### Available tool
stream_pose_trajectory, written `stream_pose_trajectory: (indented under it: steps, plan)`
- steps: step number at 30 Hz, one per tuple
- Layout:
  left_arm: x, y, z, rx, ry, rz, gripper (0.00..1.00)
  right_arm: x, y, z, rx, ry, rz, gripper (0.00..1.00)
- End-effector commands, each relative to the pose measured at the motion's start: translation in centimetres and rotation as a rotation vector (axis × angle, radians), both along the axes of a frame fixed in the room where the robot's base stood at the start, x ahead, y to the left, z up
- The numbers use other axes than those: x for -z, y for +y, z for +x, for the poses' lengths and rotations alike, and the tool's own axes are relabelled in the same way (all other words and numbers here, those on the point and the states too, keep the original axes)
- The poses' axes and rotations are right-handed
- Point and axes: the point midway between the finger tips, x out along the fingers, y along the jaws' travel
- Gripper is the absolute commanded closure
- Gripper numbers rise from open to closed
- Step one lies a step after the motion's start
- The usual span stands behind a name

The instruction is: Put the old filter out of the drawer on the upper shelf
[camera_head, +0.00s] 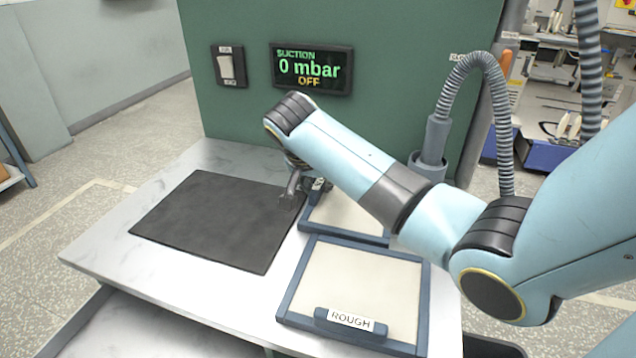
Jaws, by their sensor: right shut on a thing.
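My right gripper (289,201) points down at the right edge of the black mat, by the left side of the back framed panel (341,217). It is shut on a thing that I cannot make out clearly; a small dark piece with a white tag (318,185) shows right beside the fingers. The back panel is cream with a blue-grey frame, partly hidden by my arm. The front panel (356,284) looks alike and has a bar labelled ROUGH. I cannot tell which is the old filter. No drawer or upper shelf is clearly visible. My left gripper is not in view.
The black mat (207,222) lies empty on the white marbled table (115,240). A green panel (383,40) behind carries a switch (228,66) and a display (312,68) reading SUCTION 0 mbar OFF. A grey hose (503,120) rises from a holder (434,140) at the back right.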

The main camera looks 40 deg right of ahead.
Motion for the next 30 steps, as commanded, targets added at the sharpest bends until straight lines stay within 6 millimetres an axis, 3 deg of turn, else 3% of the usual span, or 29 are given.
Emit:
stream_pose_trajectory:
  steps: [3,4,9,20,30]
  plan:
    - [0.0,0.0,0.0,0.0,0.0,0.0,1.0,0.0,0.1,0.0,0.001,0.0,0.002,1.0]
    - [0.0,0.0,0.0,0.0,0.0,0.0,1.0,0.1,0.1,-0.1,0.001,0.002,0.003,0.78]
    - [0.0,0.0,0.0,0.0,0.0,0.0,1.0,0.0,0.1,-0.1,0.0,0.001,0.003,0.58]
    - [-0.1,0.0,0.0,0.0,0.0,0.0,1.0,-0.9,0.5,-0.1,-0.001,-0.002,0.002,0.58]
    - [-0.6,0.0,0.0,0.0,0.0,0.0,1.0,-7.1,3.7,-1.6,0.0,-0.005,0.003,0.58]
